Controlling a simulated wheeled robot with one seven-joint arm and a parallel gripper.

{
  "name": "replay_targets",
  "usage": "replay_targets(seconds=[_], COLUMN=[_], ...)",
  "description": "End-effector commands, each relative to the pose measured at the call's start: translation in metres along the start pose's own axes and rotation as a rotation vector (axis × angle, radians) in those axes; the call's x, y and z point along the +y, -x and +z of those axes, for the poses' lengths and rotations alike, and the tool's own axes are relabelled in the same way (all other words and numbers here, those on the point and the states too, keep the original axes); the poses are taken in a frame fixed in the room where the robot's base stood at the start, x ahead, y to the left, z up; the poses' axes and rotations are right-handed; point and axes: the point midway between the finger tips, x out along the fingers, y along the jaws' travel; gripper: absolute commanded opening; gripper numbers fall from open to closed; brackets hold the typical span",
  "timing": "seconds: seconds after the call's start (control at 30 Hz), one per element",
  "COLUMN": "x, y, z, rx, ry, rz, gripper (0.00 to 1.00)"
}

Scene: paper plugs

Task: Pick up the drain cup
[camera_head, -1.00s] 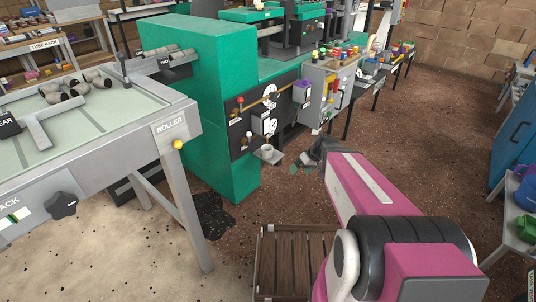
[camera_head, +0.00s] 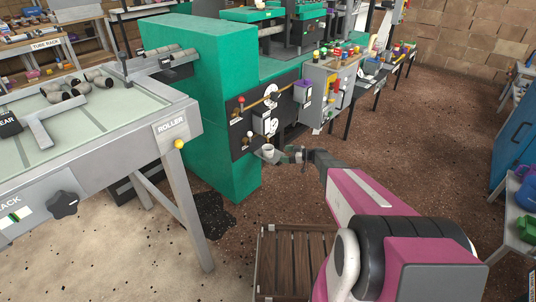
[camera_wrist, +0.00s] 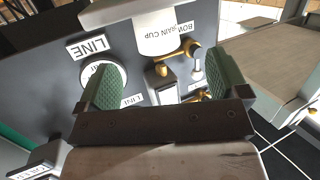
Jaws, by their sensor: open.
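The drain cup (camera_head: 268,151) is a small pale cup on a little shelf (camera_head: 265,158) low on the dark panel of the green machine. In the wrist view the white cup (camera_wrist: 160,40), with a partly readable "AIN CUP" label, shows upside down beyond the fingers and between them. My gripper (camera_head: 288,154) is just to the right of the cup, at about its height. In the wrist view its green-padded fingers (camera_wrist: 160,65) are spread apart with nothing held between them. I cannot tell whether a finger touches the cup.
The dark panel (camera_head: 240,143) with brass valves and gauges stands right behind the cup. A grey control box (camera_head: 323,95) sits to the upper right. The roller table (camera_head: 184,120) is at the left.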

Motion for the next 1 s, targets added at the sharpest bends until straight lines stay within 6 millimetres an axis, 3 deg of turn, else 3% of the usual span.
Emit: replay_targets(seconds=[0.2,0.47,0.73,1.0], x=[0.001,0.003,0.009,0.008], y=[-0.034,-0.051,-0.087,-0.094], z=[0.0,0.001,0.002,0.002], rx=[-0.001,-0.002,-0.001,-0.002], ry=[-0.001,-0.002,-0.002,-0.002], rz=[-0.002,-0.001,-0.002,-0.001], gripper=[0.93,0.93,0.93,0.93])
